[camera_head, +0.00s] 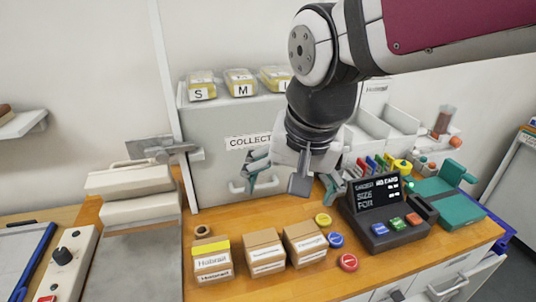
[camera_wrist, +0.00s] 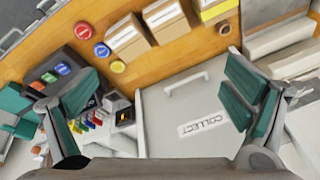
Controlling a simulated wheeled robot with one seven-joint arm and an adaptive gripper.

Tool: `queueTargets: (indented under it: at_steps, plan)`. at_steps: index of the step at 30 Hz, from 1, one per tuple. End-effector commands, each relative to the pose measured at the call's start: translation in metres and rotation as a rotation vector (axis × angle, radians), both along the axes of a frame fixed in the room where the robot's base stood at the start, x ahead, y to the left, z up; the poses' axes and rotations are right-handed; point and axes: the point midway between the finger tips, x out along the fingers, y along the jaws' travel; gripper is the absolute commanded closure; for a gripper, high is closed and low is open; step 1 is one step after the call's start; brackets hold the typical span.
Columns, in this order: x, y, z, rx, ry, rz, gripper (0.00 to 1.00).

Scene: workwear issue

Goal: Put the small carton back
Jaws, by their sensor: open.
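Three small brown cartons stand in a row on the wooden counter. The left carton (camera_head: 212,262) has a yellow band and a printed label. The middle carton (camera_head: 265,253) and the right carton (camera_head: 305,244) have white labels. In the wrist view the right carton (camera_wrist: 128,38), the middle carton (camera_wrist: 167,20) and the yellow-banded carton (camera_wrist: 215,10) show along the top edge. I cannot tell which one the task means. My gripper (camera_head: 296,180) is open and empty, above and behind the cartons, in front of the grey COLLECT cabinet (camera_head: 213,168). Its spread fingers (camera_wrist: 162,80) frame the cabinet front in the wrist view.
Yellow, blue and red discs (camera_head: 348,262) lie right of the cartons. A black console (camera_head: 385,212) with coloured buttons and a green device (camera_head: 448,205) stand further right. A tape roll (camera_head: 202,231) sits behind the left carton. Lettered packs (camera_head: 240,82) top the cabinet. A cream machine (camera_head: 130,195) stands left.

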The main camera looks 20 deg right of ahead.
Motion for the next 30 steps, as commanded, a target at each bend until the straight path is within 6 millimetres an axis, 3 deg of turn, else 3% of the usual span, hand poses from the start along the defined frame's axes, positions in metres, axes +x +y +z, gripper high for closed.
queueTargets:
  at_steps: [3, 10, 30]
  plan:
    - [-0.032, -0.019, 0.013, -0.071, -0.069, 0.181, 0.05]
    - [-0.068, -0.035, 0.019, -0.182, -0.135, 0.422, 0.05]
    - [-0.073, -0.037, 0.019, -0.206, -0.144, 0.473, 0.05]
